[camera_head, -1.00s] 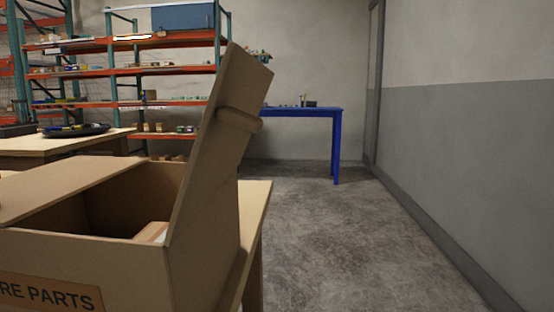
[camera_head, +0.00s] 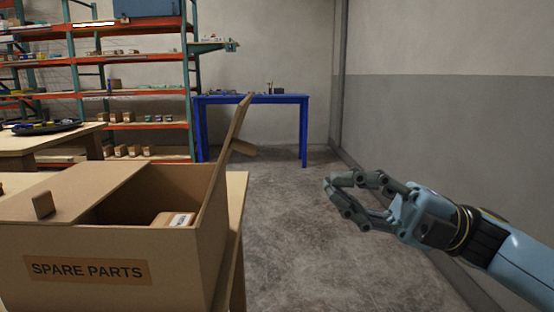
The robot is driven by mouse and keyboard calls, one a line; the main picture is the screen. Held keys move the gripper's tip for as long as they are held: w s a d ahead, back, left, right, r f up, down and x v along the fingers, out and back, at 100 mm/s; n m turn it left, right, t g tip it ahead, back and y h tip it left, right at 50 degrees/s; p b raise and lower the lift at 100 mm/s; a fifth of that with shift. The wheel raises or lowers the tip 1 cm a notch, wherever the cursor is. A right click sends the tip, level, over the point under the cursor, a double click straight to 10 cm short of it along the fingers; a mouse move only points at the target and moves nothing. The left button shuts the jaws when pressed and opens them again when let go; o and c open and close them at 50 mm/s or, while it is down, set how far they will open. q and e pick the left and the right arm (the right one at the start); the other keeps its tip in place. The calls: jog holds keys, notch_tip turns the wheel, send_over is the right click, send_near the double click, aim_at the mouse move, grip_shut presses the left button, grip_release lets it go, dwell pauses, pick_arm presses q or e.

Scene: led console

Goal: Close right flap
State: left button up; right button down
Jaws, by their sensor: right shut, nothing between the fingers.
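The cardboard box (camera_head: 180,268) labelled SPARE PARTS stands on a table at the left. Its right flap (camera_head: 232,140) is up, leaning slightly outward to the right, with a small tab (camera_head: 243,148) on its outer side. The left flap (camera_head: 85,188) lies folded over the left part of the opening, with a small block-like tab on it. A small labelled carton (camera_head: 174,219) shows inside. My right gripper (camera_head: 334,184) is shut and empty, to the right of the right flap and apart from it, over the floor. My left gripper is out of view.
The box's table (camera_head: 237,183) shows a narrow strip right of the box. A blue table (camera_head: 255,99) stands at the back, shelves (camera_head: 130,71) at the back left. A wooden table (camera_head: 50,139) is at the left. A grey wall (camera_head: 450,130) bounds the right; the floor between is clear.

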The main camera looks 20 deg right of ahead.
aim_at(241, 147)
jog(key=x, duration=0.8)
jog(key=shift+w+a+r+p, duration=0.1)
jog(key=shift+w+a+p, duration=0.1)
jog(key=shift+a+p, duration=0.2)
jog(key=shift+d, duration=0.1)
